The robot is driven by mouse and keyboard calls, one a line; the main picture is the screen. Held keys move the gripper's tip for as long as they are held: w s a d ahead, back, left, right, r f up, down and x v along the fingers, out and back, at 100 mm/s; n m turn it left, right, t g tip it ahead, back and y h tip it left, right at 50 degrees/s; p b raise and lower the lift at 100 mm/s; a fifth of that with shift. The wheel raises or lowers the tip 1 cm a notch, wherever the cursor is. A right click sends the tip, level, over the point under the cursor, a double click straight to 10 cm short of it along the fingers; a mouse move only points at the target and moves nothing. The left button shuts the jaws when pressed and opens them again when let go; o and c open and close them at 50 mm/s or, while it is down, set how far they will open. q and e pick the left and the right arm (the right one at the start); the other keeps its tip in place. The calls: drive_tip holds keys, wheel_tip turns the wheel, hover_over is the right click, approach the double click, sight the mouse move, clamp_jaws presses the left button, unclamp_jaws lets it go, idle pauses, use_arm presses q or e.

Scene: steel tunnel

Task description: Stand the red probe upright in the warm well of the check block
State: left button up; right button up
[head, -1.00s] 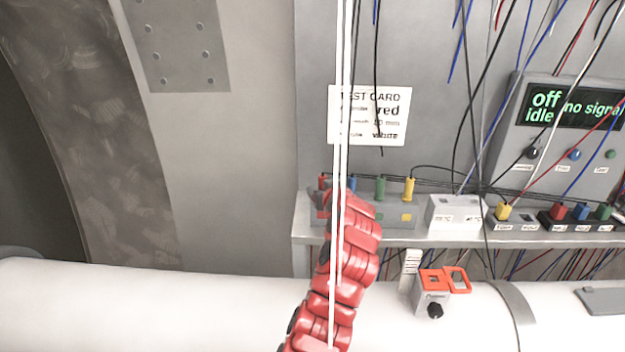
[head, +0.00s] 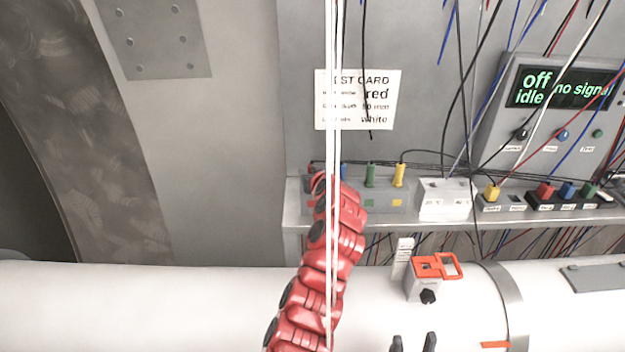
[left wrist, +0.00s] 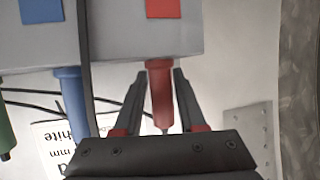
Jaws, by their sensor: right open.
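The red probe (left wrist: 161,92) hangs by its collar against the grey probe rack in the left wrist view. My left gripper (left wrist: 160,74) has one finger on each side of it; whether they press on it is unclear. In the head view my red left arm covers the gripper and most of this probe. The white check block (head: 445,203) stands on the shelf right of the probe rack (head: 400,189), with small labels on its front too small to read. My right gripper (head: 413,343) is open and empty at the bottom edge, its two dark fingertips apart.
Blue (left wrist: 70,100), green (head: 370,175) and yellow (head: 398,175) probes stand in the rack. Loose wires hang before the shelf (head: 300,222). A meter (head: 560,95) reads "off idle, no signal". An orange-topped device (head: 425,285) sits on the white pipe (head: 150,300).

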use_arm(q)
drive_tip(key=shift+w+a+f, duration=0.3)
drive_tip(key=shift+w+f, duration=0.05)
drive_tip(key=shift+w, duration=0.15)
clamp_jaws()
drive_tip(key=shift+s+d+r, duration=0.1)
drive_tip(key=shift+s+r, duration=0.05)
